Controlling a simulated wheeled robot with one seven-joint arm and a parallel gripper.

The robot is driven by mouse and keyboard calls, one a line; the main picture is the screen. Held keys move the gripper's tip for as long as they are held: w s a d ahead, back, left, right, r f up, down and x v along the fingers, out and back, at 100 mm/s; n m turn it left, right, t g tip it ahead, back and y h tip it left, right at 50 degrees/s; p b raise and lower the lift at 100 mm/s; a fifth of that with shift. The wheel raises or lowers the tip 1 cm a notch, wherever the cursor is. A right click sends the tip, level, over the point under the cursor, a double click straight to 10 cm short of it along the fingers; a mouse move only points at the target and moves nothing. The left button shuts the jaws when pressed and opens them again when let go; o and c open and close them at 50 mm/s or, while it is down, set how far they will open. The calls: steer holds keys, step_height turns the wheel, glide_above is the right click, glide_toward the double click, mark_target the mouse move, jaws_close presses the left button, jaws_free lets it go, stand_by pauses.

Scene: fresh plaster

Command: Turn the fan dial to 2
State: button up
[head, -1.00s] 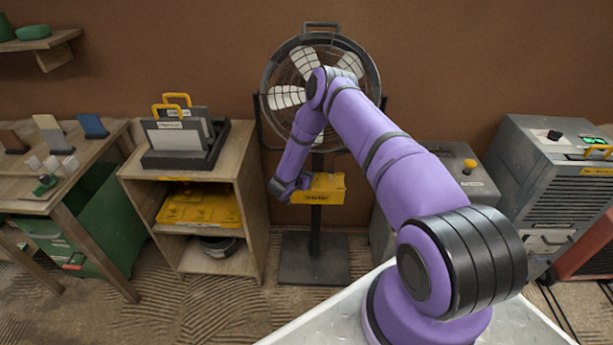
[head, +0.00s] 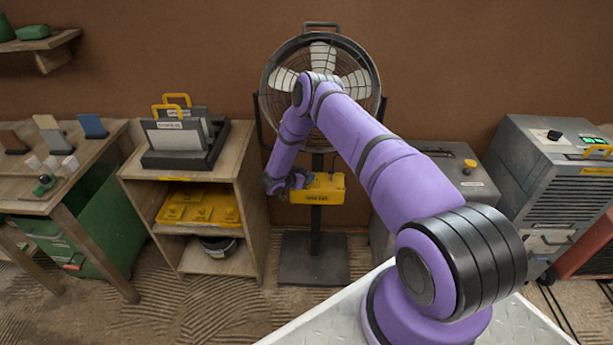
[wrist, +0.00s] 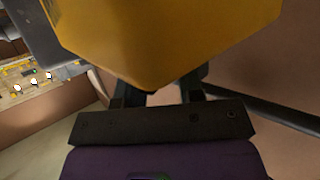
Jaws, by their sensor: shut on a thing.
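The fan (head: 372,75) stands against the brown wall in the head view, partly covered by my arm. Its yellow control box (head: 318,196) hangs on the post below the cage, with a label too small to read. My gripper (head: 300,179) is at the box's upper left edge. In the wrist view the yellow box (wrist: 175,40) fills the top, and my gripper (wrist: 160,96) reaches up to it with its fingertips behind the box's edge. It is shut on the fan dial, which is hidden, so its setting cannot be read.
A wooden shelf unit (head: 255,205) with a yellow tray (head: 165,212) stands close to the left of my gripper. A grey cabinet (head: 480,185) is right of the fan, partly behind my arm. Grooved floor shows in front.

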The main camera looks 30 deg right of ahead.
steer(key=o, duration=0.9)
steer(key=shift+s+a+f, duration=0.15)
steer(key=shift+a+f, duration=0.15)
steer(key=shift+f, duration=0.15)
steer(key=shift+d+r, duration=0.1)
steer(key=shift+r, duration=0.05)
steer(key=v, duration=1)
steer(key=shift+a+r, duration=0.2)
steer(key=shift+a, duration=0.15)
